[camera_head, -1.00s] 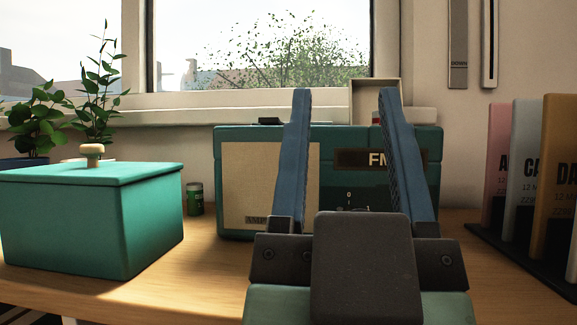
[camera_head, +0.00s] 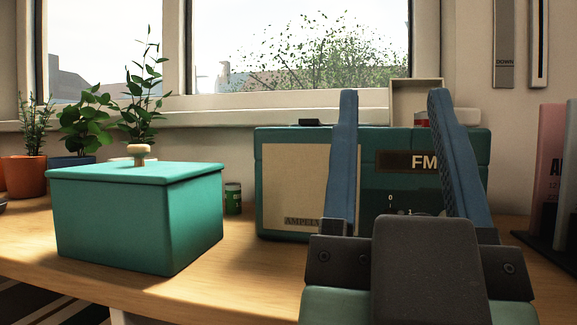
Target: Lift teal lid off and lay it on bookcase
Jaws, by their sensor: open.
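A teal box stands on the wooden surface at the left, with its teal lid (camera_head: 115,172) on top. The lid has a small cream knob (camera_head: 139,152) in its middle. My gripper (camera_head: 394,92) is open and empty, to the right of the box and apart from it. Its two blue fingers point up in the picture, in front of a teal radio. No bookcase can be made out for sure.
The radio (camera_head: 300,185) stands behind my gripper, below the window. A green can (camera_head: 233,198) stands between box and radio. Potted plants (camera_head: 88,125) stand behind the box. Upright books (camera_head: 550,170) are at the right edge. The wood (camera_head: 225,285) in front of the box is clear.

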